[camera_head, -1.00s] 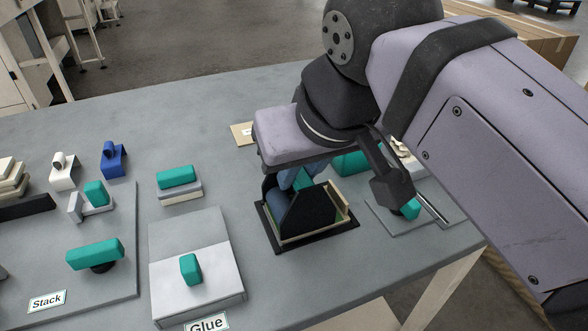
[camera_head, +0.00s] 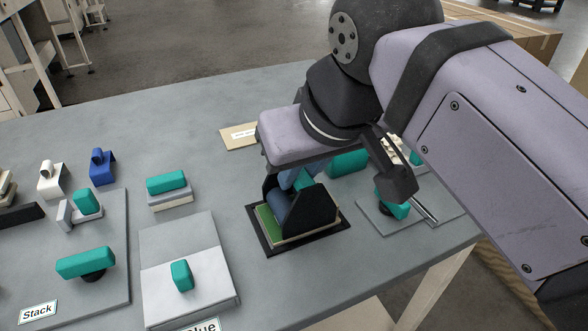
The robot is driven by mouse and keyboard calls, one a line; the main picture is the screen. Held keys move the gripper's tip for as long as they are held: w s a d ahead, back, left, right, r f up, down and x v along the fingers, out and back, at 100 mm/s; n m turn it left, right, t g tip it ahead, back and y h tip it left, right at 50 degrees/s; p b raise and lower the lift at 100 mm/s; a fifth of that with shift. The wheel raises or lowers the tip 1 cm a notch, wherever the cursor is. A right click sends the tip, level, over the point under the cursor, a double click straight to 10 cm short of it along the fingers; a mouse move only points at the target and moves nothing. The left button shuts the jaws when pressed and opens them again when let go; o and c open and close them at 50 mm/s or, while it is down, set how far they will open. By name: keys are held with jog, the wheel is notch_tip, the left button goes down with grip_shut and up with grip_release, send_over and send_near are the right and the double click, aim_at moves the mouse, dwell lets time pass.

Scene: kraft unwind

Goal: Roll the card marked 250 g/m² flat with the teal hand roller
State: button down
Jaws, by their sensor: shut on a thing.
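My gripper (camera_head: 291,202) is shut on the hand roller, over the middle and right of a black-edged tray (camera_head: 268,246). Only a blue-teal part of the roller (camera_head: 283,206) shows between the dark fingers. In the tray, a green surface with a pale border (camera_head: 267,224) shows to the left of the fingers. The fingers hide the roller's contact with it. I can read no 250 g/m² mark there. A tan card with a white label (camera_head: 238,136) lies behind, partly hidden by my gripper; its print is too small to read.
A grey board with a teal-handled block (camera_head: 181,275) lies left of the tray, by the "Glue" sign. Teal-topped tools (camera_head: 85,262) stand on the "Stack" board. A teal block (camera_head: 348,163) and a grey plate (camera_head: 380,222) lie close on the right.

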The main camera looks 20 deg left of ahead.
dwell(0.3)
notch_tip(320, 180, up, 7)
jog(key=p, duration=0.7)
jog(key=shift+r, duration=0.1)
dwell(0.6)
